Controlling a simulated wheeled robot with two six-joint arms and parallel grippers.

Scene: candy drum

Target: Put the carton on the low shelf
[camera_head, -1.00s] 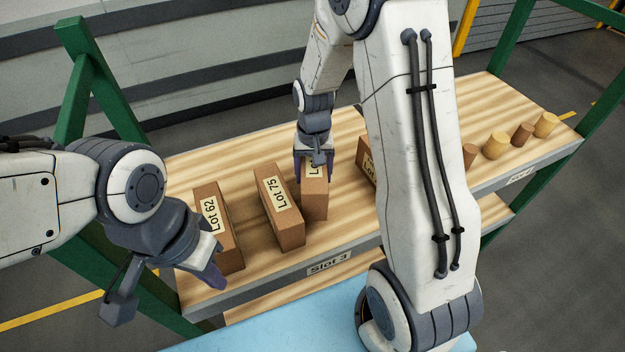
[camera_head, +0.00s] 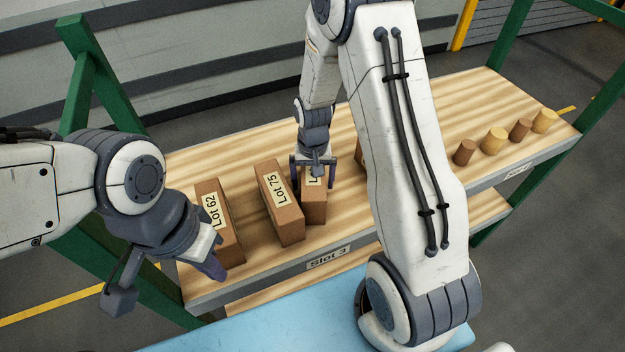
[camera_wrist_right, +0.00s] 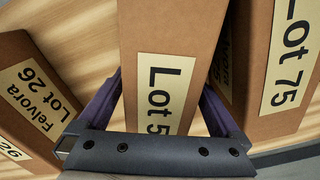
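A brown carton with a "Lot 5…" label (camera_wrist_right: 165,85) stands on the upper wooden shelf; it also shows in the head view (camera_head: 314,208), its top partly covered by my gripper. My right gripper (camera_head: 313,172) is open, its purple fingers spread on either side of this carton with gaps beside it. The low shelf (camera_head: 488,214) shows as a strip of wood below the upper one, mostly hidden. My left gripper (camera_head: 213,266) hangs at the upper shelf's front left, near the Lot 62 carton; its finger gap is not clear.
The Lot 75 carton (camera_head: 280,205) stands close left of the held-over carton, with the Lot 62 carton (camera_head: 217,225) farther left. A Lot 26 carton (camera_wrist_right: 35,95) stands on the other side. Several small cylinders (camera_head: 493,141) stand at the right end. Green posts (camera_head: 88,90) frame the shelves.

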